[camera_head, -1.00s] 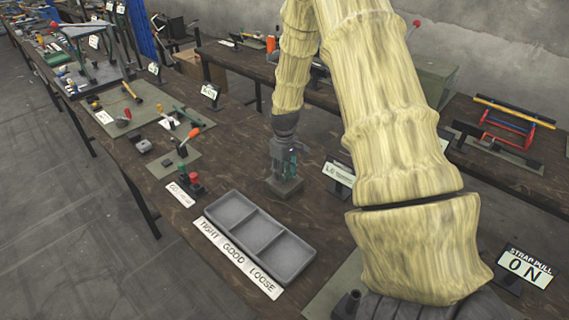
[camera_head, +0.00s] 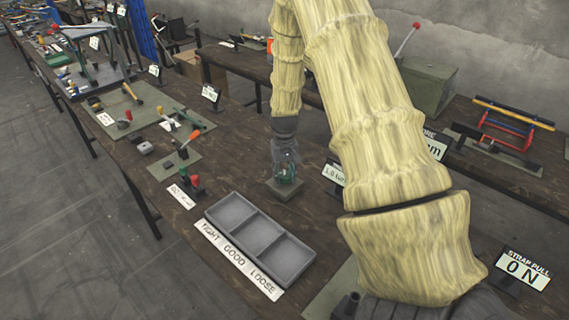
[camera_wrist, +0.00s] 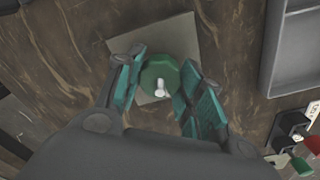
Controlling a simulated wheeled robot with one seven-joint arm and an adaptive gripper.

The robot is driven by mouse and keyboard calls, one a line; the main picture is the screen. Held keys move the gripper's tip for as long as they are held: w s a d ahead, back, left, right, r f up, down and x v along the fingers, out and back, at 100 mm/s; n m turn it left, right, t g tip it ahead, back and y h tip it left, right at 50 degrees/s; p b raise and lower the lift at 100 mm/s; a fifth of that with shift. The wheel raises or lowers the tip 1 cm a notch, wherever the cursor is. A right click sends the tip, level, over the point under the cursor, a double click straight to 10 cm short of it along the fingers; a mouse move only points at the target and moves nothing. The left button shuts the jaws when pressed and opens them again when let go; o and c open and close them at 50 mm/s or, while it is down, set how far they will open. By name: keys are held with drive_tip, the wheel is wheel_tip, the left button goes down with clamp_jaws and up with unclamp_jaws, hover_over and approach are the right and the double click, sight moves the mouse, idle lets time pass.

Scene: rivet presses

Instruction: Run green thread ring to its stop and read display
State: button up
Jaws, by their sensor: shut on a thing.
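The green thread ring (camera_wrist: 152,69) sits on a grey square base plate (camera_wrist: 185,38), with a pale pin rising at its middle. In the head view the base (camera_head: 271,187) stands on the dark wooden bench. My gripper (camera_wrist: 157,88) is over it from above, its teal-padded fingers either side of the ring and shut on it. In the head view my gripper (camera_head: 287,174) hides most of the ring. A small display (camera_head: 333,173) stands just right of the base, its text partly covered by my arm and too small to read surely.
A grey three-compartment tray (camera_head: 309,254) labelled TIGHT, GOOD, LOOSE lies in front. Red and green plug gauges (camera_head: 194,184) stand left of it. Another sign (camera_head: 435,147) is half behind my arm. A STRAP PULL display (camera_head: 523,268) reads 0 N at right.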

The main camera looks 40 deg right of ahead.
sight(285, 174)
drive_tip(key=shift+w+d+r, duration=0.1)
drive_tip(key=shift+w, duration=0.05)
drive_tip(key=o, duration=1)
wheel_tip(285, 174, up, 12)
drive_tip(key=shift+f, duration=0.1)
idle(1.1)
drive_tip(key=shift+f, duration=6)
